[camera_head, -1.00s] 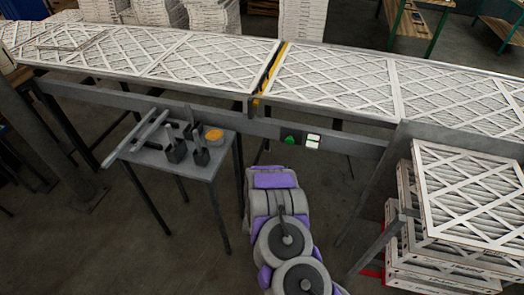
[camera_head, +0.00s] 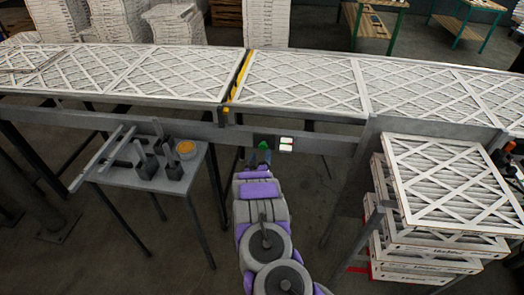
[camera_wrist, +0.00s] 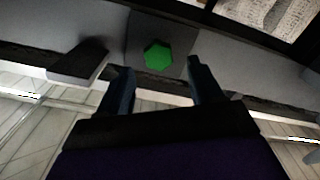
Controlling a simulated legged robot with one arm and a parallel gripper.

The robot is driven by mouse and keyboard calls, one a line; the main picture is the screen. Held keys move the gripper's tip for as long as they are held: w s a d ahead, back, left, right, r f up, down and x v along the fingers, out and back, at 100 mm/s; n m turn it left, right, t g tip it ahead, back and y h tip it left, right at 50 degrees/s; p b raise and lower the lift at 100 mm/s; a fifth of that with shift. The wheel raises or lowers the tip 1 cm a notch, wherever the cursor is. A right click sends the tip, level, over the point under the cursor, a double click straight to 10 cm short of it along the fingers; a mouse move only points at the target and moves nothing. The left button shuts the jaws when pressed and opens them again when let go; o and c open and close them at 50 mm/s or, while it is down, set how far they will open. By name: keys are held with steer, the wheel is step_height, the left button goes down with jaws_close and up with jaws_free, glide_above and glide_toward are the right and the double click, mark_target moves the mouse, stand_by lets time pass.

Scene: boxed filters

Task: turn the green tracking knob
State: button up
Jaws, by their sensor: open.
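The green tracking knob (camera_wrist: 158,55) is a faceted green piece on a dark plate of the conveyor's side rail. In the wrist view it sits just beyond my gripper (camera_wrist: 160,78), between the lines of its two dark fingers. The fingers are open and hold nothing. In the head view the knob (camera_head: 264,146) is small, right at the tip of my gripper (camera_head: 262,158), which partly covers it. I cannot tell whether the fingertips touch it.
White buttons (camera_head: 286,144) sit just right of the knob. The conveyor (camera_head: 340,124) carries large framed filters. A small grey table (camera_head: 120,172) with tools and an orange-topped tin stands left. Stacked filters (camera_head: 440,185) stand right. A dark block (camera_wrist: 78,62) juts from the rail.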

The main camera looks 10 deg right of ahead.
mark_target(262, 148)
steer(key=x, duration=0.4)
steer(key=shift+w+f+b, duration=0.1)
steer(key=shift+w+b, duration=0.05)
steer(key=shift+b, duration=0.2)
steer(key=shift+w+d, duration=0.1)
steer(key=shift+w, duration=0.2)
